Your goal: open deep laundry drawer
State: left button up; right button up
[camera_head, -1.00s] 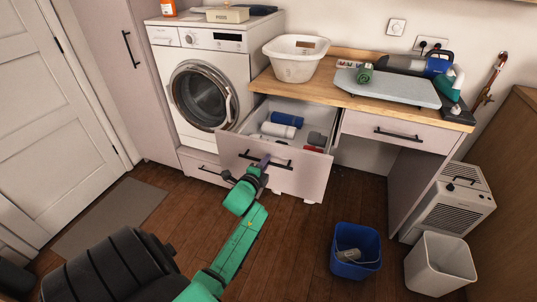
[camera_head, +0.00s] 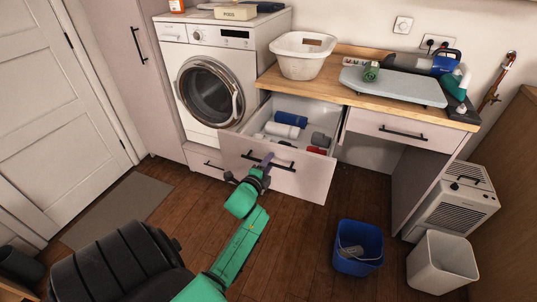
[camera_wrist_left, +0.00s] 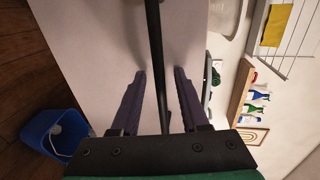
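The deep laundry drawer (camera_head: 300,180) stands pulled out below the wooden counter, beside the washing machine. Its pale front carries a black bar handle (camera_head: 283,166). Inside lie a blue roll, a white roll and grey and red items. My left gripper (camera_head: 263,166) is at the left part of this handle. In the left wrist view, the handle (camera_wrist_left: 155,50) runs between the two purple fingers of my left gripper (camera_wrist_left: 160,72). The fingers are apart, with a gap visible on each side of the bar. My right gripper is not in view.
The washing machine (camera_head: 212,80) stands left of the drawer. A blue bin (camera_head: 357,262) and a white bin (camera_head: 441,280) stand on the floor at the right, near a white appliance (camera_head: 455,205). A shut drawer (camera_head: 400,130) is under the counter. Floor in front is clear.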

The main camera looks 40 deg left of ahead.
pick_arm(q)
jog(key=v, duration=1.4)
jog(key=shift+s+r, duration=0.15)
jog(key=shift+s, duration=0.1)
jog(key=shift+d, duration=0.1)
